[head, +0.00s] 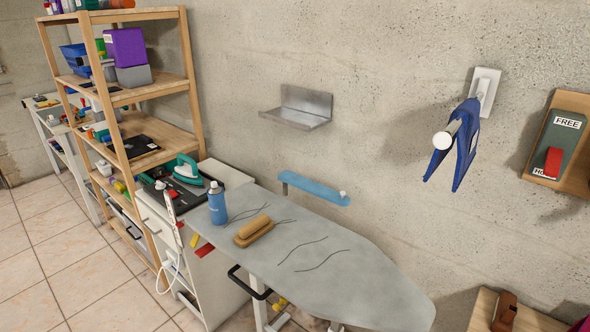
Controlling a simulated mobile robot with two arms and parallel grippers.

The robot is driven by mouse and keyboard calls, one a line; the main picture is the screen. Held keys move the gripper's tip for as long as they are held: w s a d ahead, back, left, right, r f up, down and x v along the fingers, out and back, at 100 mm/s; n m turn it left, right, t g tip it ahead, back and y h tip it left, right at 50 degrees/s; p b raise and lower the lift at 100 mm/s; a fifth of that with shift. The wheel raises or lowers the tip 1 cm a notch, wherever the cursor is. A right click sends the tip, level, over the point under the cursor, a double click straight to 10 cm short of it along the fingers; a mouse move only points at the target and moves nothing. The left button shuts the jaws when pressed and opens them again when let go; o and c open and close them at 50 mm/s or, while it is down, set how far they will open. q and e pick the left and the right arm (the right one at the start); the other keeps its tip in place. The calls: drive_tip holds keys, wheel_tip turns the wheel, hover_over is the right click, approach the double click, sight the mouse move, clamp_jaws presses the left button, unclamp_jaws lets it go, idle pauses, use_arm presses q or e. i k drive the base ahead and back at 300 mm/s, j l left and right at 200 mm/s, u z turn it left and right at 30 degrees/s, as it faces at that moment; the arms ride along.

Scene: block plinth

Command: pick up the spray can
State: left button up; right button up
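A blue spray can (217,204) with a pale grey top stands upright at the left end of a grey ironing board (350,285). It is beside a brown wooden-backed brush or block and close to the white cabinet. Nothing covers the can in the head view. Neither of my grippers shows in this view.
A tan block (254,230) and dark wavy lines lie on the board. A teal iron (188,171) sits on the cabinet behind the can. A wooden shelf (152,95) stands left. A blue sleeve-board (313,188) is near the wall. Tiled floor at left is clear.

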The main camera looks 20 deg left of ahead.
sight(216, 197)
drive_tip(key=i+j, duration=0.1)
drive_tip(key=j, duration=0.35)
drive_tip(key=i+j, duration=0.1)
drive_tip(key=j, duration=0.35)
drive_tip(key=i+j, duration=0.1)
drive_tip(key=j, duration=0.35)
drive_tip(key=i+j, duration=0.15)
drive_tip(key=j, duration=0.3)
